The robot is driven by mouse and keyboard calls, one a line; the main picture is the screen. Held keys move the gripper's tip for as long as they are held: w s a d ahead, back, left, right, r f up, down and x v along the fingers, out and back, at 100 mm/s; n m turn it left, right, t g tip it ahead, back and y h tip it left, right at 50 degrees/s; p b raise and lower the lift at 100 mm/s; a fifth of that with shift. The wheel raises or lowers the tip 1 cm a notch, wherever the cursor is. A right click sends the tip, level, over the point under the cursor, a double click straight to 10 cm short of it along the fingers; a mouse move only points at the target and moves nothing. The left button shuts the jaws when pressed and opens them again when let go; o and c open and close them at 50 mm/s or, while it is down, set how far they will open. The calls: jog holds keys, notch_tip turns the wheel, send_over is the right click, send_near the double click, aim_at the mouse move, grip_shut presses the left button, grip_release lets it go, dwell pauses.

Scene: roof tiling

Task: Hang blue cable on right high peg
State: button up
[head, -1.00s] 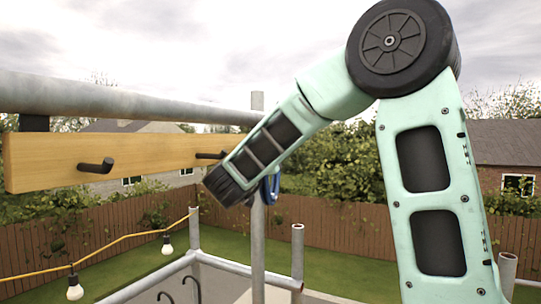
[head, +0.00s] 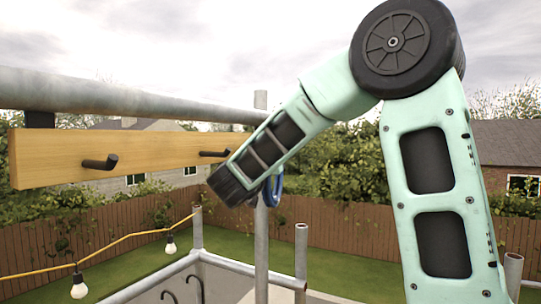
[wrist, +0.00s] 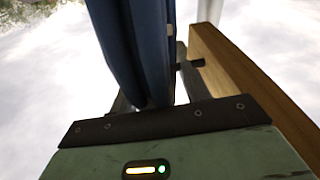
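The blue cable (wrist: 133,45) fills the upper middle of the wrist view as thick hanging loops. My gripper (wrist: 158,90) is shut on it, with dark fingers on either side. In the head view only a small part of the blue cable (head: 276,190) shows past my forearm, which hides my gripper. The right high peg (head: 214,153) is a dark peg on the wooden board, partly beside the end of my arm. The cable appears below and to the right of this peg, apart from it.
The wooden board (head: 60,157) also carries a left peg (head: 100,163), which is bare. A grey scaffold tube (head: 120,101) runs above the board. An upright pole (head: 261,240) stands behind the cable. A yellow string of bulbs (head: 120,240) hangs lower left.

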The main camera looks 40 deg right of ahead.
jog(key=shift+f, duration=0.1)
jog(key=shift+a, duration=0.15)
jog(key=b+v, duration=0.7)
jog(key=v, duration=1)
jog(key=shift+b, duration=0.4)
jog(key=shift+a, duration=0.1)
